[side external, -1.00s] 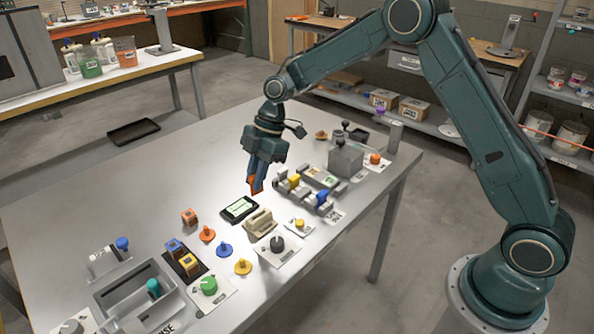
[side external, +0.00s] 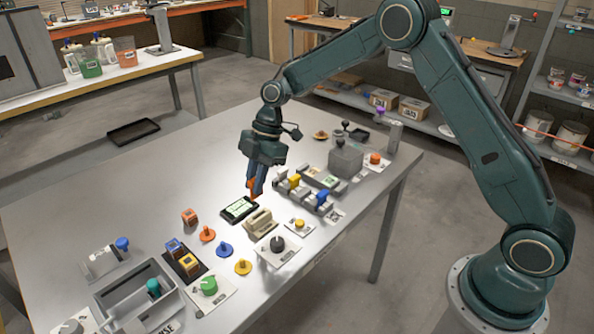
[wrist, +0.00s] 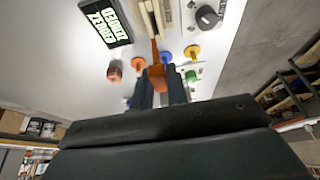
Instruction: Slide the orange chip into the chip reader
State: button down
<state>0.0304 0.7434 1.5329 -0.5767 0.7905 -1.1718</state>
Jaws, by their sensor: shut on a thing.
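My gripper (side external: 257,182) is shut on the orange chip (side external: 253,190) and holds it above the table. In the wrist view the orange chip (wrist: 156,73) sits between the two dark fingers of my gripper (wrist: 158,84), its narrow end pointing away from the fingers. The chip reader (side external: 258,222) is a beige slotted block, just below the chip in the side view. The reader (wrist: 151,18) also shows at the top of the wrist view. The chip appears apart from the reader in the side view, above it; the exact gap is hard to tell.
A black display (side external: 239,209) lies left of the reader, and a black dial (side external: 277,244) stands in front of it. Orange (side external: 207,234), blue (side external: 224,249) and yellow (side external: 243,267) round pieces lie nearby. A rack with yellow and blue pieces (side external: 308,193) is to the right.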

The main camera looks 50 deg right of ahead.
aim_at(257, 197)
jog(key=shift+f, duration=2.3)
jog(key=shift+f, duration=1.75)
dwell(0.4)
jog(key=c, duration=1.3)
grip_release()
jog(key=v, duration=1.3)
jog(key=shift+r, duration=0.35)
jog(key=shift+r, duration=0.1)
